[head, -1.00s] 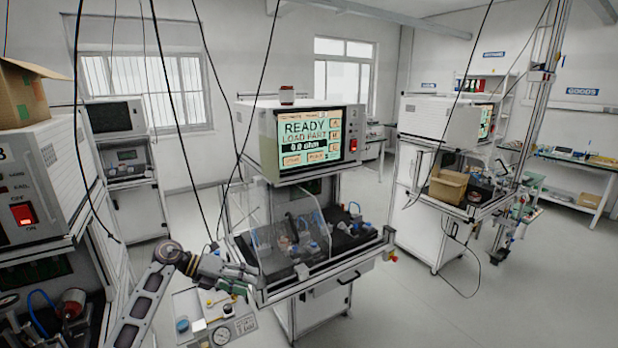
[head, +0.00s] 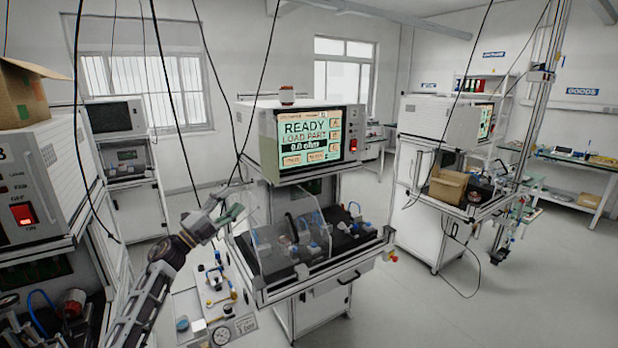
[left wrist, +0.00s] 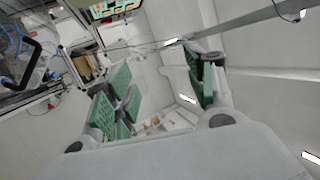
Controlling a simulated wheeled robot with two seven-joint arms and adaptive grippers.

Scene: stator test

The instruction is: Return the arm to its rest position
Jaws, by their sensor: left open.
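My left arm comes in from the lower left in the head view. My left gripper (head: 226,214) is raised in front of the left edge of the test station, beside its clear guard. In the left wrist view the left gripper (left wrist: 165,100) shows its green-padded fingers spread well apart with nothing between them. The test station (head: 310,225) stands in the middle, its screen (head: 307,137) reading READY, LOAD PART. My right gripper is not in either view.
A bench with a red switch (head: 23,214) is close on the left. Another station with a cardboard box (head: 447,186) stands to the right.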

